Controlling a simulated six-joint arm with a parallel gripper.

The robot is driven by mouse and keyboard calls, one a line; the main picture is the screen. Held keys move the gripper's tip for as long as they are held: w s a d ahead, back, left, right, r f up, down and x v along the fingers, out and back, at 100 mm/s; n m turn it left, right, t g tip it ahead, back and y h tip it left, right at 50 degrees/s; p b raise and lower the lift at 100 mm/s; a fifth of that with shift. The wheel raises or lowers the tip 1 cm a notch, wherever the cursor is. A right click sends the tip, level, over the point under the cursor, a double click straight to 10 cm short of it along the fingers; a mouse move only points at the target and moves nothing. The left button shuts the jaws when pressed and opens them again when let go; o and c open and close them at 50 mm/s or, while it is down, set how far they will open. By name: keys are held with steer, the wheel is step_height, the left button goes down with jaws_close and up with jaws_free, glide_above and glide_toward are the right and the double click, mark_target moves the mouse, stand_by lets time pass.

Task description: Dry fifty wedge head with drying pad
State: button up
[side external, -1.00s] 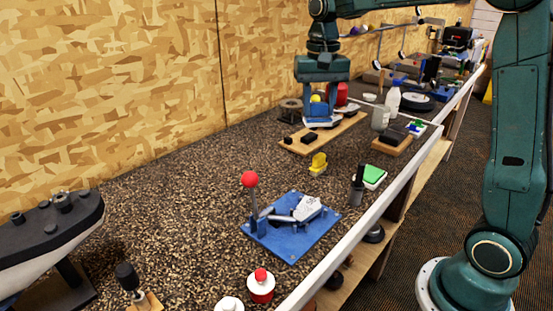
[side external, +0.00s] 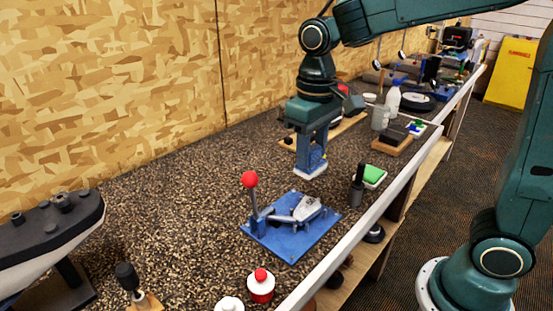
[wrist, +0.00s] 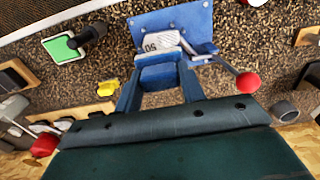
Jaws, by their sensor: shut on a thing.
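My gripper (side external: 311,155) is shut on the drying pad (side external: 311,170), a blue block with a white underside. In the wrist view the pad's blue top (wrist: 160,76) sits between the two fingers (wrist: 161,88). The fifty wedge head (side external: 307,207) is silver-grey, marked "50", and lies on the blue clamp plate (side external: 289,236). In the wrist view the wedge head (wrist: 161,41) shows just beyond the pad, partly hidden by it. The pad appears above and behind the wedge head in the side view. I cannot tell the exact gap.
A red-knobbed lever (side external: 250,180) stands on the clamp plate's left. A black upright tool (side external: 357,185) and a green pad in a white tray (side external: 374,174) are to the right. A yellow block (wrist: 107,88) is nearby. A red-topped jar (side external: 261,286) stands in front.

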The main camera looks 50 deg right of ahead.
steer(key=shift+f, duration=0.15)
steer(key=shift+f, duration=4.2)
steer(key=shift+c, duration=0.4)
steer(key=shift+f, duration=0.6)
steer(key=shift+d, duration=0.2)
steer(key=shift+d+r, duration=0.15)
steer(key=shift+d, duration=0.25)
steer(key=shift+a, duration=0.15)
steer(key=shift+a+f, duration=0.2)
steer(key=shift+a, duration=0.85)
